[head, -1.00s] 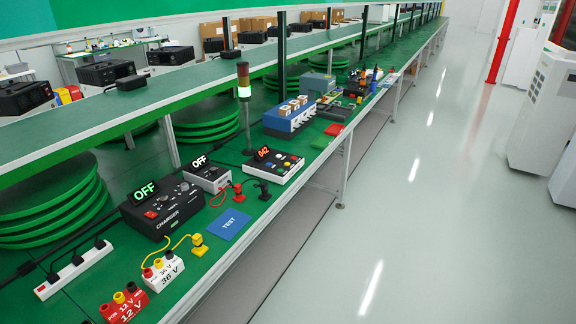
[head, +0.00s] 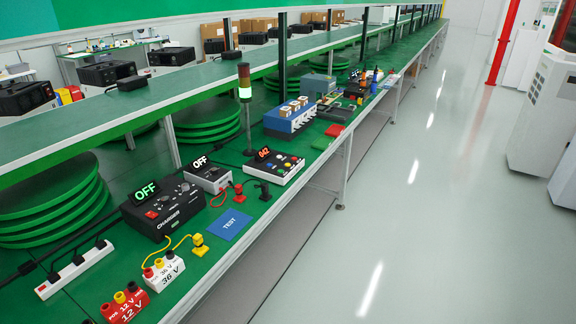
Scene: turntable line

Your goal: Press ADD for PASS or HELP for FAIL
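A white button panel (head: 276,172) stands on the green bench, with a red-lit display (head: 263,153) that seems to read 042. Several coloured buttons sit on its dark top; their labels, including any ADD or HELP, are too small to read. A signal tower (head: 244,88) behind the panel glows whitish green in its lower part, with darker red and amber parts above. A blue mat (head: 230,224) marked TEST lies in front, with nothing on it. Neither of my grippers is in view.
A black charger (head: 162,210) and a small grey meter (head: 209,177), both showing OFF, stand left of the panel. A white 36 V block (head: 164,272), a red 12 V block (head: 126,306) and a power strip (head: 75,270) are nearer. Open floor (head: 400,230) lies to the right.

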